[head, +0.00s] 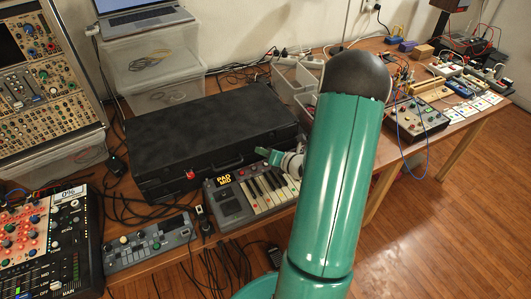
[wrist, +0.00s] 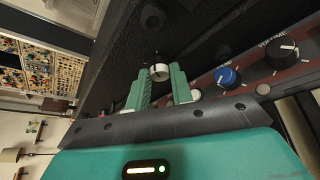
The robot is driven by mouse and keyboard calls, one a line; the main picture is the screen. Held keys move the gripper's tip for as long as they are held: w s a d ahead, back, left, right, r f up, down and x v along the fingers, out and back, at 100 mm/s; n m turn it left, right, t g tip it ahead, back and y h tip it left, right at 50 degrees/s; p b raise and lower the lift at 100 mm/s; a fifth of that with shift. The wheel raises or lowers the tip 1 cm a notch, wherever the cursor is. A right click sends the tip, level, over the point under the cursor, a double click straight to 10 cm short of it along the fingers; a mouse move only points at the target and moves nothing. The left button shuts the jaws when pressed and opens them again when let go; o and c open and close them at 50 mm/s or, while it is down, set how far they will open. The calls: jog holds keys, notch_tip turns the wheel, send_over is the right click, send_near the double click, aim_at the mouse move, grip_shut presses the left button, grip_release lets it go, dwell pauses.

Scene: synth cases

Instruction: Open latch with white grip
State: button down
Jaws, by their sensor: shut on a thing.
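The black case (head: 205,125) lies on the table in the head view, and its lid looks closed. A latch with a red grip (head: 190,174) is on its front side. In the wrist view, the latch with the white grip (wrist: 159,73) is on the dark case wall, between the two green fingers of my gripper (wrist: 160,83). My gripper is shut on this white grip. In the head view, my green arm hides most of the front right corner of the case, and the white grip cannot be made out there.
A small keyboard unit (head: 232,205) stands close in front of the case. A knob panel with a blue knob (wrist: 228,77) is just right of my fingers in the wrist view. A control box (head: 150,245) and a mixer (head: 70,260) are at the left. Cables lie around.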

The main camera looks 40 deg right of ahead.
jog(key=n+h, duration=0.1)
jog(key=n+g+h, duration=0.1)
jog(key=n, duration=0.1)
jog(key=n+h, duration=0.1)
jog(key=shift+w+a+r+g, duration=0.15)
jog(key=shift+a+r+g, duration=0.05)
jog(key=shift+a+g, duration=0.1)
jog(key=n+h, duration=0.1)
jog(key=n, duration=0.1)
jog(key=shift+a+n+g+h, duration=0.15)
jog(key=shift+n+g+h, duration=0.15)
jog(key=shift+h, duration=0.1)
jog(key=shift+n+h, duration=0.8)
jog(key=shift+n, duration=0.1)
jog(key=c, duration=1.2)
grip_release()
jog(key=shift+f, duration=0.1)
jog(key=shift+c, duration=0.2)
